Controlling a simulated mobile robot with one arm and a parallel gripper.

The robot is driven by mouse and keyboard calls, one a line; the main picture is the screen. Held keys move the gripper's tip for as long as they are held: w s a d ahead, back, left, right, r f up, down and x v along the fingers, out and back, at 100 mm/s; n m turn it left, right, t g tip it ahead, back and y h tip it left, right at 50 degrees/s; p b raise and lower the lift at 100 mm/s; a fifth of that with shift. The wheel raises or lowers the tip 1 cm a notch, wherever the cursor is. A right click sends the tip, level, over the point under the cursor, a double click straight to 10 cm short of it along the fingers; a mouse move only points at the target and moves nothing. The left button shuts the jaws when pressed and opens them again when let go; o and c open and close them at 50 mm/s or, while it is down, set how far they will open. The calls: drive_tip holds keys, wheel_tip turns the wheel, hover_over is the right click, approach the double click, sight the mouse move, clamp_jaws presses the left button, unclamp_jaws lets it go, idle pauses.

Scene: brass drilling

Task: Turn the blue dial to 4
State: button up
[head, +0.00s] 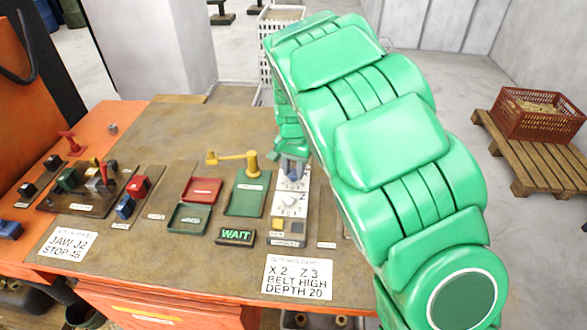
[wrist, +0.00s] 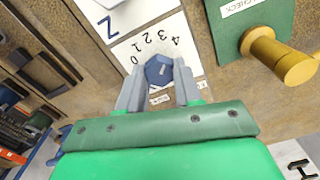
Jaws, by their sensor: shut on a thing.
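The blue dial (wrist: 158,70) sits on a white card with the numbers 0 to 4 in an arc along its upper side in the wrist view. A small pale mark shows on the dial, but I cannot tell which number it points to. My gripper (wrist: 158,88) is shut on the dial, one grey finger on each side. In the head view my gripper (head: 293,172) reaches down to the far end of the white dial panel (head: 289,205), and the dial is mostly hidden there.
A lit WAIT sign (head: 235,236) and a card (head: 297,279) reading X 2, Z 3, BELT HIGH, DEPTH 20 lie nearer. Several coloured controls fill the left of the bench.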

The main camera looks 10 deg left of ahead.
sight(294, 172)
drive_tip(key=shift+r+m, duration=0.1)
drive_tip(key=shift+m, duration=0.8)
drive_tip(key=o, duration=1)
drive_tip(key=shift+o, duration=0.2)
wheel_tip(294, 172, up, 8)
drive_tip(key=shift+f, duration=0.2)
